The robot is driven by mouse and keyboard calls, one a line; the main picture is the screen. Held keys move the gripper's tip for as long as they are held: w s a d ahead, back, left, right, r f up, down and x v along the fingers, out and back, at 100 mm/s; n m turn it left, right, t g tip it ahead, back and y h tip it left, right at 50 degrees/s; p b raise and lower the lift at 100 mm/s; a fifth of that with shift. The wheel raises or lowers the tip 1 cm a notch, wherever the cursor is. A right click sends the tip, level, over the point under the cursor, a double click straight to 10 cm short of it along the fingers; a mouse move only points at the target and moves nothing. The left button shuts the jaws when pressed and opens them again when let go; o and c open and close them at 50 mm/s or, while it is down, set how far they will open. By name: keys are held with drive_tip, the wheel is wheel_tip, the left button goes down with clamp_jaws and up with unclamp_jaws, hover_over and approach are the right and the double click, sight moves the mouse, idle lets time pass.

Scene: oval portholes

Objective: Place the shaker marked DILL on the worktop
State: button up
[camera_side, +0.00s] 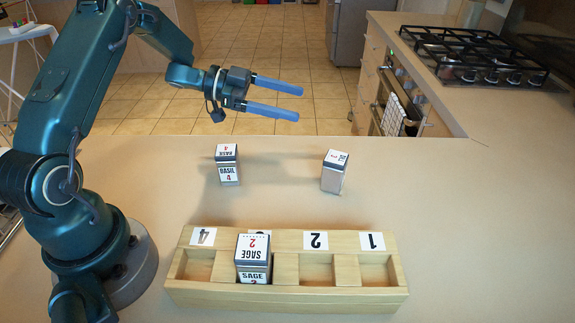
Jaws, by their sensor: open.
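No DILL label can be read. One shaker (334,172) stands upright on the worktop (470,230), right of centre; its top marking is too small to read and its visible sides look plain. A shaker marked BASIL 4 (228,166) stands upright on the worktop to its left. A shaker marked SAGE 2 (253,258) stands in the wooden rack (290,298), in the compartment between those labelled 4 and 2. My gripper (300,103) is open and empty, its blue fingers pointing right, raised at the upper middle of the view, clear of every shaker.
The rack's compartments labelled 4, 2 and 1 look empty; SAGE partly hides the remaining label. The worktop is clear right of the rack and between the standing shakers and the rack. A gas hob (475,55) is at the back right, beyond the worktop.

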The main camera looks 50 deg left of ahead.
drive_tip(key=w+a+r+n+t+y, duration=0.2)
drive_tip(key=w+r+n+t+y, duration=0.25)
drive_tip(key=r+y, duration=0.4)
drive_tip(key=s+a+r+n+y, duration=0.2)
drive_tip(key=s+r+n+y, duration=0.2)
drive_tip(key=r+y, duration=0.1)
drive_tip(key=s+d+f+n+g, duration=0.1)
drive_tip(key=s+d+f+g, duration=0.1)
drive_tip(key=s, duration=0.6)
drive_tip(key=s+d+f+n+g+h, duration=0.1)
drive_tip(key=s+d+f+g, duration=0.2)
drive_tip(key=s, duration=0.5)
drive_tip(key=s+d+f+n+g, duration=0.2)
drive_tip(key=s+d+f+g, duration=0.1)
drive_tip(key=s, duration=0.5)
drive_tip(key=shift+s+d+f+g+h, duration=0.2)
drive_tip(key=shift+s+d+g+h, duration=0.15)
drive_tip(key=shift+d, duration=0.3)
